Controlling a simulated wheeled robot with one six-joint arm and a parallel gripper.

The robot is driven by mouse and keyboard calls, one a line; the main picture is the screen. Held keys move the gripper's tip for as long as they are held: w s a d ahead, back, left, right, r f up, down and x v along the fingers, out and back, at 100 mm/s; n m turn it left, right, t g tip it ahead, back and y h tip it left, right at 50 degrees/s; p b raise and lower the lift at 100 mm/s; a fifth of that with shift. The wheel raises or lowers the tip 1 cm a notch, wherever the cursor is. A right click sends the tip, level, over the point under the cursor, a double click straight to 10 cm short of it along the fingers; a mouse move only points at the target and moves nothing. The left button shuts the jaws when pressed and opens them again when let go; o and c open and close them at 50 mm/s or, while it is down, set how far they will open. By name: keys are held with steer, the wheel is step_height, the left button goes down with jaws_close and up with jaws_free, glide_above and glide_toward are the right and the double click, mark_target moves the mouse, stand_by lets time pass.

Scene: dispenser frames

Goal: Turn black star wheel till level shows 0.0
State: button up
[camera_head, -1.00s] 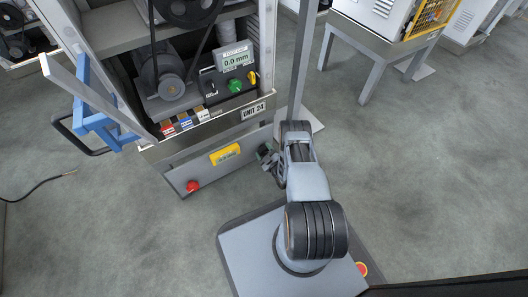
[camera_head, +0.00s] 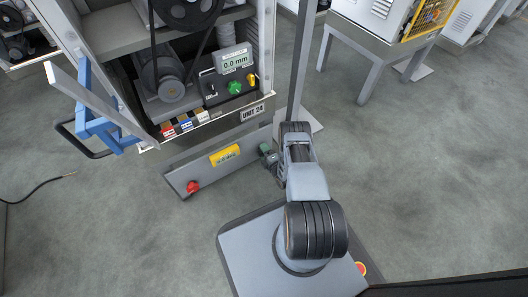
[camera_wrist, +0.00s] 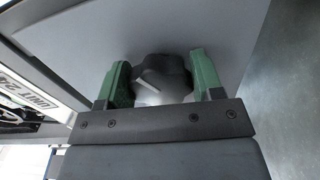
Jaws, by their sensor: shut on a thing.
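The black star wheel (camera_wrist: 160,66) shows in the wrist view with a pale line on its face. My gripper (camera_wrist: 158,84) has a green finger on each side of the wheel and is shut on it. In the head view my gripper (camera_head: 268,155) is low at the right end of the grey lower panel, and the wheel there is too small or hidden to make out. The level display (camera_head: 236,61) on the black box reads 0.0 mm.
A green knob (camera_head: 235,88) and a yellow part (camera_head: 251,80) sit below the display. A red button (camera_head: 192,187) and a yellow label (camera_head: 224,156) are on the lower panel. Blue handle parts (camera_head: 100,125) stick out at left. A grey post (camera_head: 302,70) stands behind my arm.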

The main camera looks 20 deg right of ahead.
steer(key=shift+s+n, duration=0.1)
steer(key=shift+n, duration=0.6)
steer(key=o, duration=0.7)
steer(key=shift+d, duration=0.1)
steer(key=shift+o, duration=1)
